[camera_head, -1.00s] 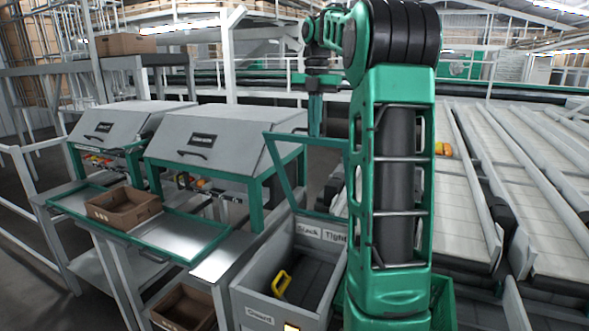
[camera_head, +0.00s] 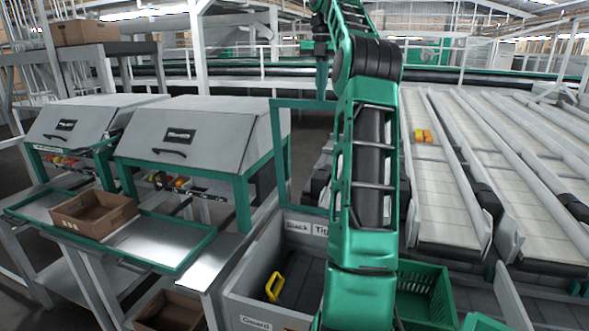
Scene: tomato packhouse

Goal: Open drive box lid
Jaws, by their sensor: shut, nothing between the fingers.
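A grey open-topped box (camera_head: 237,305) stands low in front of me, with labels reading "Slack", "Guard" and one starting "Tig", partly covered. It seems to be the drive box. Inside is a yellow handle (camera_head: 274,287) on a dark part. A green upright frame (camera_head: 273,150), which looks like the raised lid, stands at its back edge; my arm hides its right side. My gripper (camera_head: 322,96) is shut and empty. It points down near the top of the frame in the picture; whether they touch I cannot tell.
Two grey hooded cabinets (camera_head: 200,130) on green legs stand at left. A green-rimmed tray (camera_head: 160,255) holds a brown carton (camera_head: 93,214). Conveyor lanes (camera_head: 452,190) fill the right, with orange items on one. A green crate (camera_head: 425,285) sits right of my arm.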

